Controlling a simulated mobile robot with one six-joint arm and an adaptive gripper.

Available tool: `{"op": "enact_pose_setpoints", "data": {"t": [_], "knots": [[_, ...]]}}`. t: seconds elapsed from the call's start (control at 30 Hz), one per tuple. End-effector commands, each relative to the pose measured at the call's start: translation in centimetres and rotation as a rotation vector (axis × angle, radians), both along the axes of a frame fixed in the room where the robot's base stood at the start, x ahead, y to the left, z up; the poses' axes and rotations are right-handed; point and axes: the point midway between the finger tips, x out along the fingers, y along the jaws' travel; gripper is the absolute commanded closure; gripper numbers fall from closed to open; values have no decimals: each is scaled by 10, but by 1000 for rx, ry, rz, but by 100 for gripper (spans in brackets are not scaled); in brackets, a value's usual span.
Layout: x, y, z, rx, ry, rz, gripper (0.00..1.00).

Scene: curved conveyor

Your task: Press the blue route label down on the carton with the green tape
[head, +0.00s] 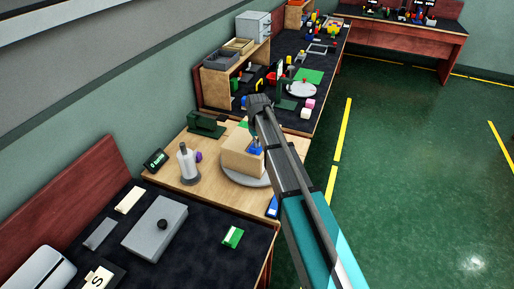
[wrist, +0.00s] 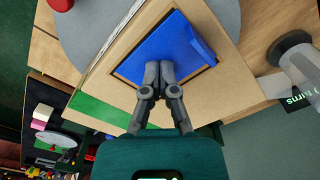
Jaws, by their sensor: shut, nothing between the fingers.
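The carton (head: 238,158) is a tan box on a round grey turntable (head: 236,178) on the wooden table. Its top fills the middle of the wrist view, with green tape (wrist: 100,110) along one edge. The blue route label (wrist: 165,50) lies within a dark outlined rectangle on the carton's top, and one edge strip looks raised. It also shows in the head view (head: 256,149), partly hidden by my arm. My gripper (wrist: 159,72) is shut and empty, with its fingertips over the label's near edge. I cannot tell whether they touch it.
A dark green tape dispenser (head: 206,125) is behind. A grey box (head: 155,231) lies on the near dark bench. Cluttered benches extend beyond; the floor at right is clear.

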Motion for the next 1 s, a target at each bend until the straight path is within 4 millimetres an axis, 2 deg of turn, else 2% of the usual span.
{"op": "enact_pose_setpoints", "data": {"t": [0.03, 0.8, 1.0], "knots": [[-5, -1, 0, -2, 9, 0, 100], [-1, -1, 56, -1, 4, -1, 100], [-1, -1, 60, 0, 3, -1, 100]]}}
